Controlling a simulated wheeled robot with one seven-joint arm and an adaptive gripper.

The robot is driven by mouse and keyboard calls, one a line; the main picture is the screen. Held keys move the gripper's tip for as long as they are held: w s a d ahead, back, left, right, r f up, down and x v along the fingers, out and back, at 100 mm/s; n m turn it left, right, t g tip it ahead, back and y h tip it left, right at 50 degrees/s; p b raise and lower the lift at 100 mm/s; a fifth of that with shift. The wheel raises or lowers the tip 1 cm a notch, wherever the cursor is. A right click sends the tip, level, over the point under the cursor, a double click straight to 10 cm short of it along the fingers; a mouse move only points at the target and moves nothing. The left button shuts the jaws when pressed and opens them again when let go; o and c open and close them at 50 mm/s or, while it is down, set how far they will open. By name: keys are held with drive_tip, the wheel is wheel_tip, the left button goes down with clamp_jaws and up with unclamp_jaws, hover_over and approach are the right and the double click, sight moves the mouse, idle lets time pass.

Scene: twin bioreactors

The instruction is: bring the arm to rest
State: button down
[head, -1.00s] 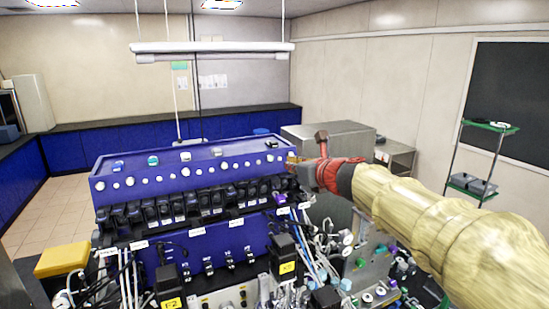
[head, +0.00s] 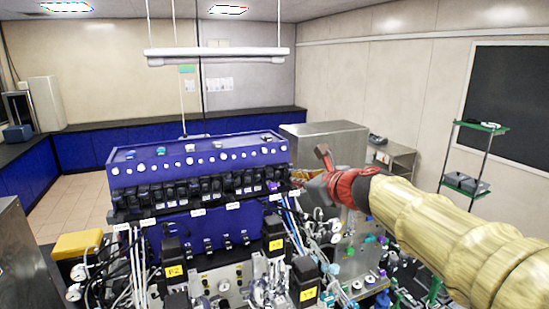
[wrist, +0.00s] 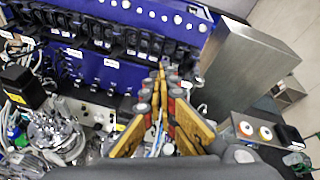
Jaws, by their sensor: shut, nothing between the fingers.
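My arm reaches in from the right in the head view, in a pale yellow cover with a red part at the wrist. My gripper (head: 298,178) is at its end, at the right end of the blue bioreactor unit (head: 215,160). In the wrist view, my gripper (wrist: 160,72) shows its two orange-and-grey fingers meeting at the tips, shut with nothing between them. The fingers point toward the blue panel; whether they touch it I cannot tell.
Tubing, black boxes with yellow labels (head: 274,246) and fittings crowd the space below the gripper. A steel cabinet (head: 325,140) stands behind it. A shelf rack (head: 470,185) stands at the right. Open floor (head: 75,200) shows at the left.

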drive_tip(key=s+d+f+n+g+h, duration=0.2)
drive_tip(key=s+d+f+n, duration=0.2)
drive_tip(key=s+f+n, duration=0.65)
drive_tip(key=s+d+f+n+g+h, duration=0.25)
drive_tip(key=s+d+f+n, duration=0.4)
drive_tip(key=s, duration=0.85)
drive_tip(key=s+d+f+n+g+h, duration=0.25)
drive_tip(key=s+f+n, duration=0.25)
drive_tip(key=s+n, duration=0.65)
wheel_tip(320, 180, down, 25)
drive_tip(key=s+m+b, duration=0.1)
drive_tip(key=b, duration=2.4)
drive_tip(key=shift+s+f+y, duration=0.15)
drive_tip(key=shift+s+y, duration=0.05)
drive_tip(key=shift+y, duration=0.2)
